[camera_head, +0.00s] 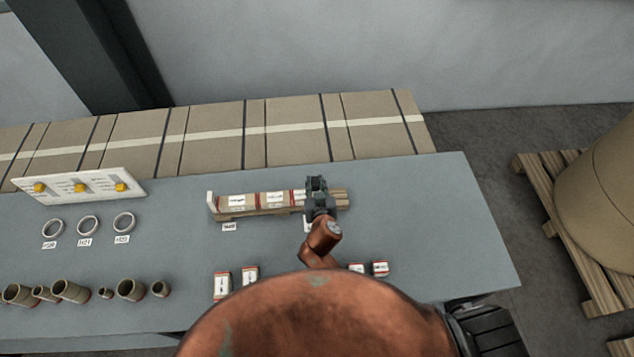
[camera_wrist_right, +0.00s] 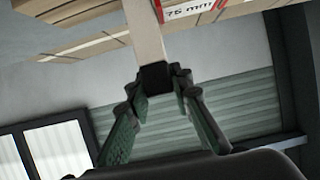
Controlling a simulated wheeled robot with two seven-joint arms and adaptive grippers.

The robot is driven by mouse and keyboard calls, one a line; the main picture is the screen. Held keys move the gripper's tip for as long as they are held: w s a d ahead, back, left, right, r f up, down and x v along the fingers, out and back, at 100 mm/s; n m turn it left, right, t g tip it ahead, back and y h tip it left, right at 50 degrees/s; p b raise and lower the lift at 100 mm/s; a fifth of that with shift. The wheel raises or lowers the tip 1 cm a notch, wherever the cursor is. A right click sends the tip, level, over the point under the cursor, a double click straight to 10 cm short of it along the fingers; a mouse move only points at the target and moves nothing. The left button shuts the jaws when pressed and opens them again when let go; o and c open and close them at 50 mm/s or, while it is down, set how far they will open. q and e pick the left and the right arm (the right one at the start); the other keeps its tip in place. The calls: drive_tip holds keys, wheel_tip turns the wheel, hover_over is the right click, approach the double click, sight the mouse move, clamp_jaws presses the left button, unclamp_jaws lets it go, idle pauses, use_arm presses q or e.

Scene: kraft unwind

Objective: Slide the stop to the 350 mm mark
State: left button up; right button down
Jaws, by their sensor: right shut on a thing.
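The wooden length gauge (camera_head: 240,215) lies on the grey table, with a pale upright end plate (camera_head: 211,203) at its left. Two labelled spacer blocks with red ends, a left one (camera_head: 237,201) and a right one (camera_head: 274,199), lie in line along it. My right gripper (camera_head: 317,188) is over the gauge's right part and hides much of the stop. In the right wrist view, the gripper (camera_wrist_right: 160,82) is shut on the black knob (camera_wrist_right: 154,76) of the stop, a pale bar (camera_wrist_right: 147,35). A block labelled 75 mm (camera_wrist_right: 188,11) is beside the bar. My left gripper is out of view.
Several loose blocks (camera_head: 222,285) lie at the table's front, partly behind my arm. Rings (camera_head: 88,225), tubes (camera_head: 70,291) and a white board with yellow pieces (camera_head: 105,183) are at left. The table's right end (camera_head: 440,200) is clear.

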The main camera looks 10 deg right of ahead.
drive_tip(key=shift+d, duration=0.3)
drive_tip(key=c, duration=2.2)
unclamp_jaws()
drive_tip(key=shift+d, duration=0.1)
drive_tip(key=o, duration=0.5)
drive_tip(key=shift+s, duration=0.2)
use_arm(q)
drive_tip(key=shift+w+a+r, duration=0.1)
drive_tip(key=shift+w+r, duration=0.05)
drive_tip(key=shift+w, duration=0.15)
use_arm(e)
drive_tip(key=v, duration=1.1)
drive_tip(key=shift+s+r, duration=0.15)
drive_tip(key=shift+s, duration=0.15)
